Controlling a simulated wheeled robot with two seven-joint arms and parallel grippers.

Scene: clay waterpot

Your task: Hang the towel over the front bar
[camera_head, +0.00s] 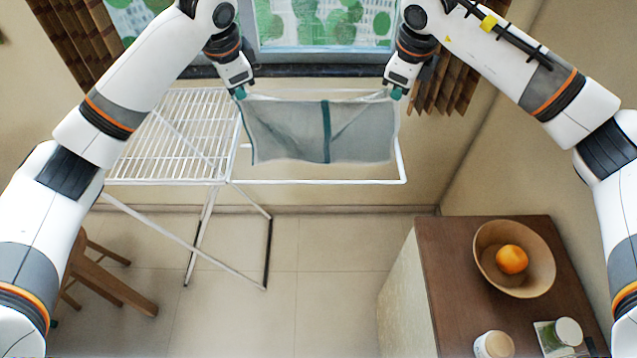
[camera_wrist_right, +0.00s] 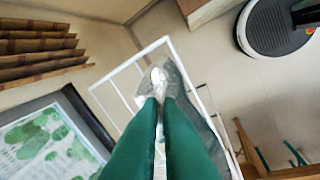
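A grey towel (camera_head: 285,130) with a dark teal stripe is stretched between my two grippers and hangs down as a sheet. My left gripper (camera_head: 240,93) is shut on its upper left corner and my right gripper (camera_head: 396,93) on its upper right corner. In the right wrist view, the green fingers (camera_wrist_right: 160,98) meet at the cloth (camera_wrist_right: 178,85). The white front bar (camera_head: 320,182) of the drying rack shows below the towel's lower edge in the head view, with a gap between them in the picture. The towel hides part of the rack's extended frame.
The rack's slatted top (camera_head: 170,135) is bare at the left. A window and brown curtain (camera_head: 450,80) are behind. A brown cabinet (camera_head: 450,290) at the lower right bears a bowl (camera_head: 488,265) with an orange, and jars. A wooden stool (camera_head: 110,285) stands lower left.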

